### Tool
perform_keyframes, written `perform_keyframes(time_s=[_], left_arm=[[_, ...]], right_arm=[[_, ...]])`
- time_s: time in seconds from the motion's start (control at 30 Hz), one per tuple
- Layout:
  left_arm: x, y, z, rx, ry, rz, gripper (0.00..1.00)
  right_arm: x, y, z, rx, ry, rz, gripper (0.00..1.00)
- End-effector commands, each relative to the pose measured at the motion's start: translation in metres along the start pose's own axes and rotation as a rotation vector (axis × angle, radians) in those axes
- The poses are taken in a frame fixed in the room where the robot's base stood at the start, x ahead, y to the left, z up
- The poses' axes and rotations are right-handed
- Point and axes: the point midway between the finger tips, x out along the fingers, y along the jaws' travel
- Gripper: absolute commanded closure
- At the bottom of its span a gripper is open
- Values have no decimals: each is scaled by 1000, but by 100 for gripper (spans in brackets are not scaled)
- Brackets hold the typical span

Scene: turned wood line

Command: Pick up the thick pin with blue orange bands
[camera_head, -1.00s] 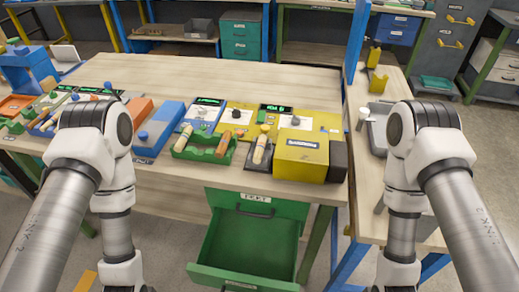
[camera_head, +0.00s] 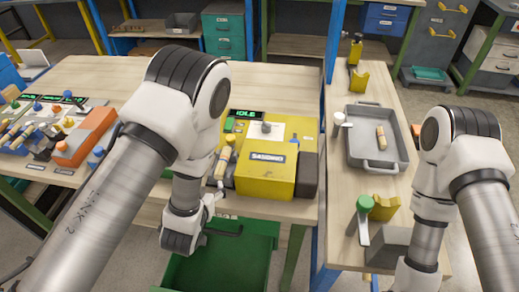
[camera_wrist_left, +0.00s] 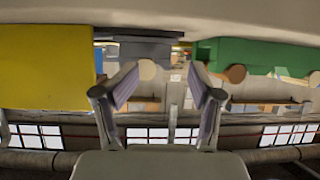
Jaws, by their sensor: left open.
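A light wooden pin (camera_head: 222,163) lies on a dark stand just left of the yellow box in the head view. Bands on it cannot be made out, so I cannot tell if it is the blue-orange one. My left gripper (camera_head: 213,202) is at the table's front edge, just in front of this pin. In the left wrist view the left gripper (camera_wrist_left: 160,90) is open and empty, with a pale round pin end (camera_wrist_left: 147,69) showing beyond and between its fingers. My right gripper is out of view.
The yellow box (camera_head: 266,170) stands right of the pin. A green tray (camera_wrist_left: 225,52) with a brown pin end (camera_wrist_left: 235,73) shows in the wrist view. A grey tray (camera_head: 356,153) holds another pin (camera_head: 381,137). An open green drawer (camera_head: 225,262) is below the table.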

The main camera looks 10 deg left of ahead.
Motion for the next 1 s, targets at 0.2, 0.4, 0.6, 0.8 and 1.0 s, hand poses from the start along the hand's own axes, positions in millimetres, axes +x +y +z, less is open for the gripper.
perform_keyframes(time_s=[0.2,0.4,0.6,0.8,1.0], left_arm=[[9,23,-36,50,73,44,42],[36,24,-37,50,69,43,42],[71,25,-38,50,68,42,42],[79,25,-37,53,65,43,42],[78,25,-37,53,65,43,88]], right_arm=[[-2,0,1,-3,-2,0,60],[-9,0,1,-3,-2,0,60],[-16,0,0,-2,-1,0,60],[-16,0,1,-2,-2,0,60],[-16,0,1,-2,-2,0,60]])
